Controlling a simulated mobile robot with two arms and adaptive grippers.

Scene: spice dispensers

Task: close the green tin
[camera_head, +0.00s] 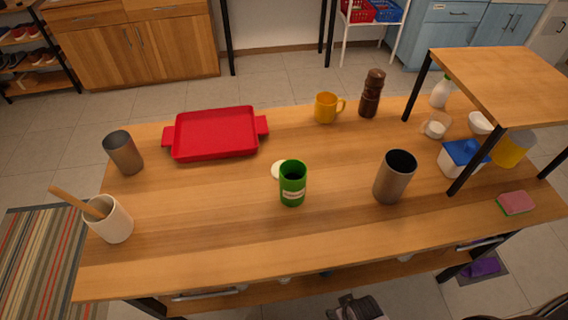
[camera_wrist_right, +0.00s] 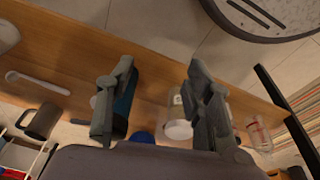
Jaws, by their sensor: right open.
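The green tin (camera_head: 292,186) stands upright near the middle of the wooden table, with a pale label on its front. Its top is open and the inside looks dark. The tin does not show in that view. My left gripper is not in view.
A grey cup (camera_head: 393,178) stands right of the tin. A red tray (camera_head: 215,134) lies behind left, and a yellow mug (camera_head: 326,108) and brown mill (camera_head: 371,94) stand behind. A raised wooden shelf (camera_head: 505,80) covers the right end. The table front of the tin is clear.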

